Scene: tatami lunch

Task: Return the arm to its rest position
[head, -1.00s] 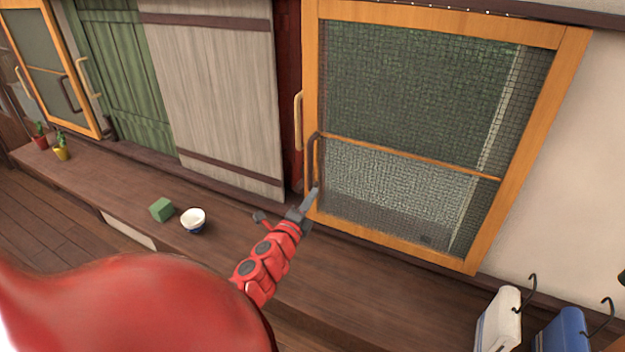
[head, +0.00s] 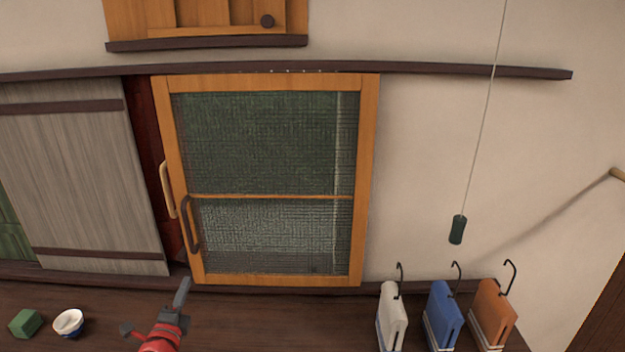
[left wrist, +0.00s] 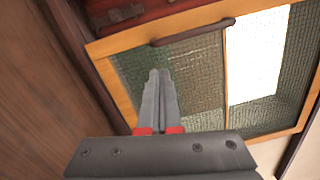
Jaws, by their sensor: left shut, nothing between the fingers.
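My left gripper (head: 182,293) shows at the bottom left of the head view, with a red wrist and grey fingers. It is just below the lower left corner of the orange-framed screen door (head: 366,180). In the left wrist view its fingers (left wrist: 160,85) lie together with nothing between them, in front of the screen door (left wrist: 120,92). The dark door handle (head: 190,225) is above the gripper in the head view, and the handle also shows in the left wrist view (left wrist: 190,32). The gripper appears apart from it. My right gripper is not in view.
A green block (head: 25,323) and a white and blue bowl (head: 68,322) sit on the wooden ledge at left. White (head: 392,315), blue (head: 442,315) and orange (head: 492,315) hook-topped items stand at right. A pull cord with a dark green end (head: 457,229) hangs above them.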

